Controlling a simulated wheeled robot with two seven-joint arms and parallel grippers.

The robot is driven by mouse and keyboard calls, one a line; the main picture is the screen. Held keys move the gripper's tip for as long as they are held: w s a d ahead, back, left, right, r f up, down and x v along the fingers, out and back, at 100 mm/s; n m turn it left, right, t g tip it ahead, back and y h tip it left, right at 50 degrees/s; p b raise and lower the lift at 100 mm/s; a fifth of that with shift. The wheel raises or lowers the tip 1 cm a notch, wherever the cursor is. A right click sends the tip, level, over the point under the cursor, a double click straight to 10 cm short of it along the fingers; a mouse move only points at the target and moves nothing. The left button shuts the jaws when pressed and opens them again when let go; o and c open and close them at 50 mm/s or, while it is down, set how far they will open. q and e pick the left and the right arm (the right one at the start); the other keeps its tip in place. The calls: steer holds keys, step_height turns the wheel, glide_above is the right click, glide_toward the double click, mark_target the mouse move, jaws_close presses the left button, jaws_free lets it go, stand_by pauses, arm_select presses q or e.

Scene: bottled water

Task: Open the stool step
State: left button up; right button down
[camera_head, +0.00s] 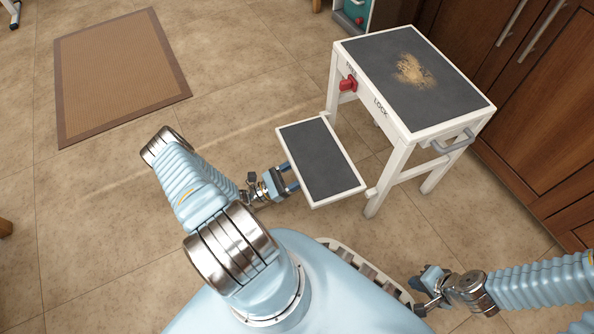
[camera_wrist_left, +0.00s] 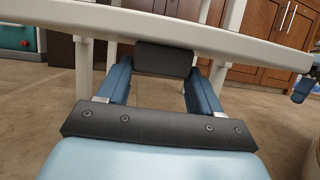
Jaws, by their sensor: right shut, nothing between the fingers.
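The white stool (camera_head: 400,148) has a dark grey top. Its lower step (camera_head: 318,157), a dark panel in a white frame, sticks out level in front. A red knob (camera_head: 348,84) is on the stool's front, near the LOCK lettering (camera_head: 381,107). My left gripper (camera_head: 289,178) is at the step's outer edge. In the left wrist view, its blue fingers lie on either side of a dark block (camera_wrist_left: 164,60) below the step's white rail (camera_wrist_left: 240,42); whether they clamp it is unclear. My right gripper (camera_head: 425,287) is shut and empty, away from the stool.
Brown crumbs (camera_head: 413,68) lie on the stool's top. A grey side handle (camera_head: 455,143) is on its right. Brown cabinets (camera_head: 545,110) stand close on the right. A brown mat (camera_head: 118,72) lies on the tiled floor at the left, where there is free room.

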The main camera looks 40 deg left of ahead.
arm_select(q)
steer(key=o, duration=0.4)
steer(key=s+a+f, duration=0.1)
steer(key=s+a, duration=0.3)
steer(key=s, duration=0.3)
steer(key=s+a+f, duration=0.1)
steer(key=s+a, duration=0.3)
steer(key=s, duration=0.3)
steer(key=shift+s+p, duration=0.3)
steer(key=shift+r, duration=0.1)
